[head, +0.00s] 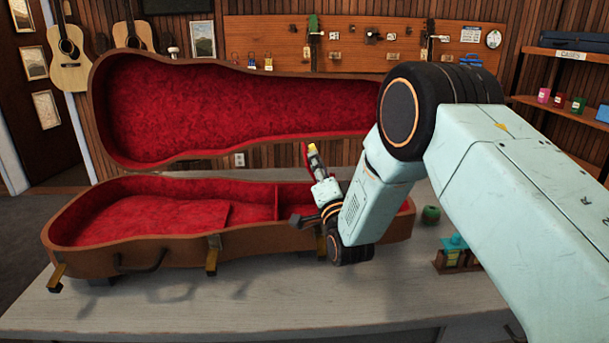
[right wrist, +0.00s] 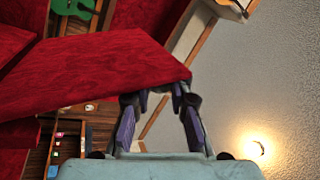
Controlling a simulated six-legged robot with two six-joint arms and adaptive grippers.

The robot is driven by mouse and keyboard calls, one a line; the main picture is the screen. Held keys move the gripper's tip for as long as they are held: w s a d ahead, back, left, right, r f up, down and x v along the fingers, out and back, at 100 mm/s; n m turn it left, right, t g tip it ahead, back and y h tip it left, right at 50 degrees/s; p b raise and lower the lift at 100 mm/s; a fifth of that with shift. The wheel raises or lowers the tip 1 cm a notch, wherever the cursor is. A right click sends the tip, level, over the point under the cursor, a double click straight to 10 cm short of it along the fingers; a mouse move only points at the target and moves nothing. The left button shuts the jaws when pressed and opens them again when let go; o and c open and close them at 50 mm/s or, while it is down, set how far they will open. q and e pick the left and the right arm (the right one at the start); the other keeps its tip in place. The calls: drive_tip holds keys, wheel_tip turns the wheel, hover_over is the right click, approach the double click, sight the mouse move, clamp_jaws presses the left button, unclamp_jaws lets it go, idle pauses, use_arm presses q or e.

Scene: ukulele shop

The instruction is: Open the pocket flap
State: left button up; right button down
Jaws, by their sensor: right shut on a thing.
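The open instrument case (head: 130,262) lies on the counter, brown outside and lined in red, with its lid (head: 240,105) raised behind. The red pocket flap (head: 305,157) stands up steeply above the right part of the case, seen nearly edge-on. In the right wrist view the flap (right wrist: 105,72) is a broad red panel. My right gripper (head: 313,160) is shut on the flap's edge; its purple fingers (right wrist: 160,97) meet at the panel in the wrist view. The pocket's inside is mostly hidden behind my right arm. My left gripper is not in view.
A red partition (head: 277,202) divides the case. Latches (head: 213,255) and a handle (head: 142,262) are on its front. A small teal-topped box (head: 456,252) and a round green item (head: 430,214) stand at the right. The counter's front left (head: 150,318) is clear.

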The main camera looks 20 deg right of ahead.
drive_tip(key=shift+s+d+r+m+h+b, duration=0.1)
drive_tip(key=shift+s+d+m+h+b, duration=0.2)
drive_tip(key=shift+d+m, duration=0.45)
drive_tip(key=shift+s+d+m+h+b, duration=0.15)
drive_tip(key=shift+d+m+h, duration=0.35)
drive_tip(key=shift+m, duration=0.4)
drive_tip(key=shift+s+d+r+m+h+b, duration=0.15)
drive_tip(key=shift+d+m+h+b, duration=0.15)
drive_tip(key=shift+d+m, duration=0.45)
drive_tip(key=shift+a+f, duration=0.1)
drive_tip(key=c, duration=1.3)
unclamp_jaws()
drive_tip(key=shift+o, duration=0.2)
drive_tip(key=v, duration=1.2)
